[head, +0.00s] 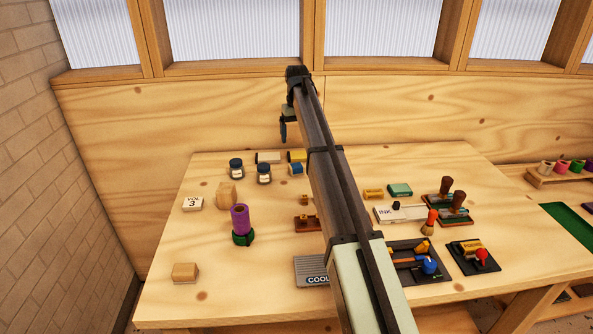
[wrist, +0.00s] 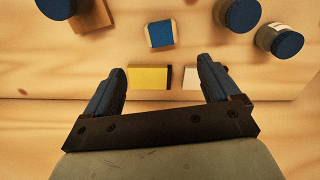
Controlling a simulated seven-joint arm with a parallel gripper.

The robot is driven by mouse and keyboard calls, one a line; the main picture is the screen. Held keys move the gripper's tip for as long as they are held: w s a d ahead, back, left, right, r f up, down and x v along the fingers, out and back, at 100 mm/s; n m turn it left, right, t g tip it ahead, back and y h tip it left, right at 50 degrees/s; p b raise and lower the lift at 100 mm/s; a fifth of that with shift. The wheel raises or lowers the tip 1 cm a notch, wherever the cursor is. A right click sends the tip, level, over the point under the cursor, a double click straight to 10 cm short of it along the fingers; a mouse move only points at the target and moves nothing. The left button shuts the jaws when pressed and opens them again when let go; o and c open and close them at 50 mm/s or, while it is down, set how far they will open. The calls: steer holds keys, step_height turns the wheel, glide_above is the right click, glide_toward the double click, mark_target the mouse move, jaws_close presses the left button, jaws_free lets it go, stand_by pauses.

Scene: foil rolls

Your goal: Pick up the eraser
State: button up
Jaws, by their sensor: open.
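A small block with a blue top and pale sides (head: 296,169) sits near the back of the table, left of my arm; it looks most like the eraser, though I cannot be sure. It also shows in the wrist view (wrist: 160,34), beyond the fingertips and roughly centred between them. My gripper (head: 283,132) hangs above the back edge of the table. In the wrist view its two fingers (wrist: 160,68) are spread wide with nothing held. A yellow block (wrist: 148,77) and a white block (wrist: 190,78) show in the gap between the fingers, below them.
Two blue-lidded jars (head: 236,169) (head: 264,173) stand left of the blue block. A purple roll (head: 240,219) stands on a green base nearer the front. Wooden blocks, stamps and trays spread over the table. A wooden wall rises behind.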

glide_above(296, 165)
steer(key=f, duration=0.8)
steer(key=shift+w+d, duration=0.15)
steer(key=shift+w, duration=0.05)
steer(key=f, duration=0.4)
steer(key=shift+s, duration=0.3)
steer(key=shift+f, duration=0.55)
steer(key=shift+c, duration=0.4)
steer(key=c, duration=1)
